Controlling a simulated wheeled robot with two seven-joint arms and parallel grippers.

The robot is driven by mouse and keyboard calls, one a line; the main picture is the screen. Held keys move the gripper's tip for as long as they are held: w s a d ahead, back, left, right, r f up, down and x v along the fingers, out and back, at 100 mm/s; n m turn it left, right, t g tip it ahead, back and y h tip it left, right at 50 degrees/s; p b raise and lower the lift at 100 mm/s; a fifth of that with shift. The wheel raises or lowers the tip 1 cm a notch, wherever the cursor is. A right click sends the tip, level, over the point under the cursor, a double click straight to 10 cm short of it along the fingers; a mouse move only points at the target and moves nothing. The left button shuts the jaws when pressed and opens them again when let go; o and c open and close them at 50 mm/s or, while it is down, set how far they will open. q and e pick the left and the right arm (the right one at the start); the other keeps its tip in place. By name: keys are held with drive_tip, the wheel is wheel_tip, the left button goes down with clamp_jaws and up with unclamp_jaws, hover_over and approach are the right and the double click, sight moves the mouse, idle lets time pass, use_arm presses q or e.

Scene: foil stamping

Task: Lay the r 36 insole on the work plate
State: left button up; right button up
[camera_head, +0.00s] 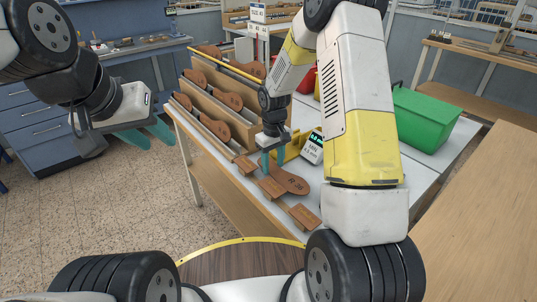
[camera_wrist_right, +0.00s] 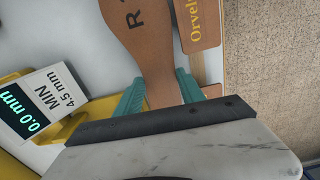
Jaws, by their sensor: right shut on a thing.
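The brown insole (camera_head: 290,180), with lettering that looks like R 36, is flat at the white table's surface; I cannot tell if it is slightly raised. It also shows in the right wrist view (camera_wrist_right: 150,40), where only the letter R and part of a digit show. My right gripper (camera_head: 266,168) points down and is shut on the insole's narrow part, with a teal finger on either side (camera_wrist_right: 160,95). My left gripper (camera_head: 147,133) is open and empty, over the floor left of the table. I cannot make out which surface is the work plate.
Several brown rectangular pieces (camera_head: 304,216) lie along the table's front edge; one (camera_wrist_right: 198,22) reads Orvel. A yellow gauge (camera_wrist_right: 75,128) shows 0.0 mm beside the insole. A wooden rack (camera_head: 213,103) holds several insoles. A green bin (camera_head: 425,118) stands at the right.

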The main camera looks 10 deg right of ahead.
drive_tip(key=shift+f, duration=1.2)
drive_tip(key=shift+f, duration=0.15)
drive_tip(key=o, duration=1.3)
drive_tip(key=shift+o, duration=0.2)
